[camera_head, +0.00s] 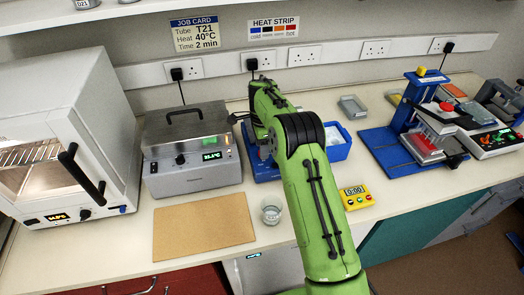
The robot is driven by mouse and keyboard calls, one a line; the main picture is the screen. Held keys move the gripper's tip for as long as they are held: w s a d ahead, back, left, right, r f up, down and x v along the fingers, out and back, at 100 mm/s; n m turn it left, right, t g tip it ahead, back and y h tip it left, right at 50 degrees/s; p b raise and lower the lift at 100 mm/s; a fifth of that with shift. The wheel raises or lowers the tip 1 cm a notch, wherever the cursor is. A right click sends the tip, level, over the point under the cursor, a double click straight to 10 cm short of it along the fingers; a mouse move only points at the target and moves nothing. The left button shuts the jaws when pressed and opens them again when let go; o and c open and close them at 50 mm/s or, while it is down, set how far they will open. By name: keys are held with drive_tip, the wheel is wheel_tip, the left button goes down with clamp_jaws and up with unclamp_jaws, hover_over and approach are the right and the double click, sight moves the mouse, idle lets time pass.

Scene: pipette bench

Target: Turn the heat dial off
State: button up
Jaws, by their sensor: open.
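A grey heating unit (191,177) with a lidded top and a black handle stands left of centre. Its front has a small black dial (180,159) and a lit green display (212,156). The white oven (60,150) at the left also has a dark dial (84,214) and a lit display; I cannot tell which dial is the heat dial. Neither dial's setting can be read. My gripper (238,117) is only partly seen, a dark shape beside the unit's upper right edge, apart from both dials. It is open; its fingertips are mostly hidden.
A tan mat (204,226) lies before the unit, with a clear cup (271,211) to its right. A yellow timer (356,197) and a blue tray (336,146) are right of my arm. Blue apparatus (395,155) stands farther right. The oven handle (80,177) juts forward.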

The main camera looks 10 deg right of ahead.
drive_tip(key=shift+f, duration=0.7)
clamp_jaws()
drive_tip(key=shift+r+n, duration=0.1)
drive_tip(key=shift+n, duration=0.2)
drive_tip(key=n+p, duration=0.1)
drive_tip(key=n, duration=0.2)
drive_tip(key=shift+n, duration=0.4)
drive_tip(key=n+p, duration=0.1)
drive_tip(key=n, duration=0.8)
drive_tip(key=shift+p, duration=0.3)
drive_tip(key=shift+n, duration=2.2)
